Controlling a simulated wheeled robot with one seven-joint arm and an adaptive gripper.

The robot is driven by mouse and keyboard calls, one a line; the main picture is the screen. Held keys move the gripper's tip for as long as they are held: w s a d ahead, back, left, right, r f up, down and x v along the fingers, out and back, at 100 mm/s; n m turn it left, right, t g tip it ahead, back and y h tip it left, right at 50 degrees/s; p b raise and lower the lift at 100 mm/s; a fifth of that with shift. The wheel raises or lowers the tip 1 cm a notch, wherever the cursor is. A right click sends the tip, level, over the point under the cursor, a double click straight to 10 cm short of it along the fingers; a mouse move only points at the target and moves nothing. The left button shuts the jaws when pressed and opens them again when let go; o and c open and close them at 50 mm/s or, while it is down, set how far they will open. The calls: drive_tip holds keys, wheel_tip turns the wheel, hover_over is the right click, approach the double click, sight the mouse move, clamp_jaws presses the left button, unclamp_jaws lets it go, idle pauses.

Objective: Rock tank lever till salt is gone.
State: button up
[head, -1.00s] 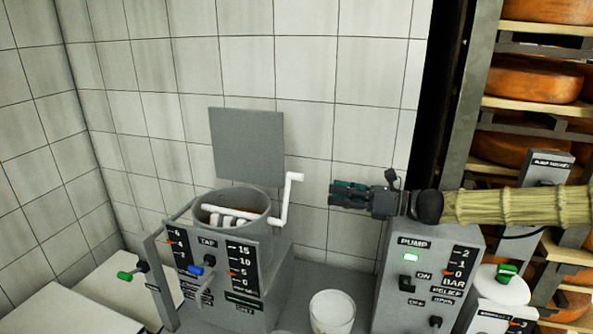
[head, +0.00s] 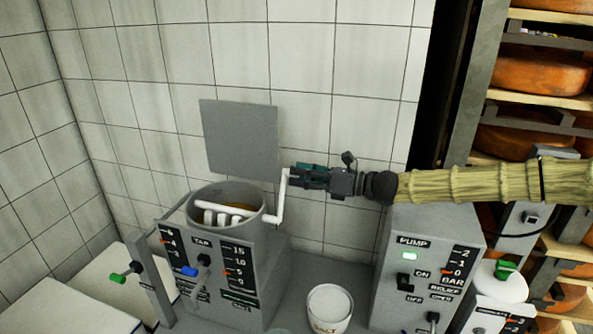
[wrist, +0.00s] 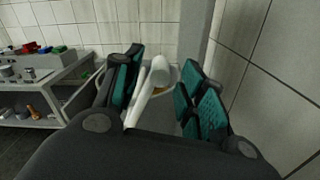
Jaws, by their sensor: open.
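The grey tank (head: 228,250) stands at the lower left of the head view, with white paddle bars and a yellow-brown content (head: 238,208) inside its open top. A white crank lever (head: 280,200) rises from its right side. My gripper (head: 292,177) is at the top of the lever, with green-padded fingers open. In the wrist view the white lever (wrist: 150,88) lies between the two open fingers (wrist: 160,90). I cannot tell whether a finger touches it. A white salt tub (head: 329,308) stands right of the tank. Whether salt remains in the tank cannot be seen.
A grey pump box (head: 425,265) with a lit green light stands to the right. A grey plate (head: 240,138) stands behind the tank. Shelves of orange cheese wheels (head: 540,75) fill the right side. A cart with small items (wrist: 45,85) shows in the wrist view.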

drive_tip(key=shift+x, duration=0.95)
drive_tip(key=shift+f, duration=0.1)
clamp_jaws()
